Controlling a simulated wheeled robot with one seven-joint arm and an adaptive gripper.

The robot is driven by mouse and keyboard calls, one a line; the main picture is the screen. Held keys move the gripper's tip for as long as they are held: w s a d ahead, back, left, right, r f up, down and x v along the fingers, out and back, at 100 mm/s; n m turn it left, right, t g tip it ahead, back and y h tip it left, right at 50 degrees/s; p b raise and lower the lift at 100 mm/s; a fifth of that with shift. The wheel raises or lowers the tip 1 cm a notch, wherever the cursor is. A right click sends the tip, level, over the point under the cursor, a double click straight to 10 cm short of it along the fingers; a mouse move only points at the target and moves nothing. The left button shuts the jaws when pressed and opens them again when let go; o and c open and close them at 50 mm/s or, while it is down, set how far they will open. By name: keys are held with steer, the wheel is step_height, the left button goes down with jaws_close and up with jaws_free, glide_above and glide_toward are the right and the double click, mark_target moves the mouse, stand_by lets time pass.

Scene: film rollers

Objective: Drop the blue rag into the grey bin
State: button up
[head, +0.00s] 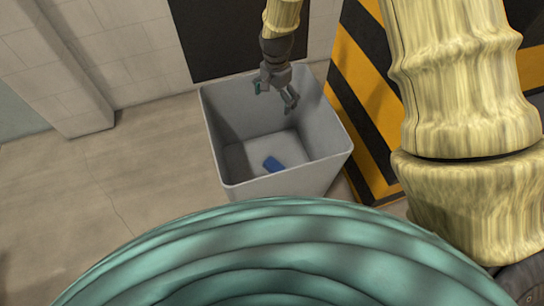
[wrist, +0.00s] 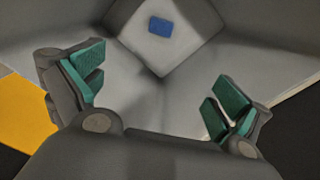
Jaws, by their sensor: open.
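The grey bin (head: 216,149) stands on the floor in the middle of the head view, its top open. The blue rag (head: 273,164) lies on the floor of the bin, apart from the walls; it also shows in the wrist view (wrist: 159,26) near the top. My gripper (head: 276,96) is over the bin, above the rag and clear of it. Its two fingers with green pads are spread wide in the wrist view (wrist: 161,92), with nothing between them.
A yellow and black striped block (head: 361,95) stands close to the right of the bin. A wall with a dark panel (head: 219,37) is behind it. The floor (head: 130,165) to the left is clear. Ribbed green and yellow parts of mine fill the front and right.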

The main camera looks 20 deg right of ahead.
steer(key=shift+r, duration=3)
steer(key=shift+r, duration=0.1)
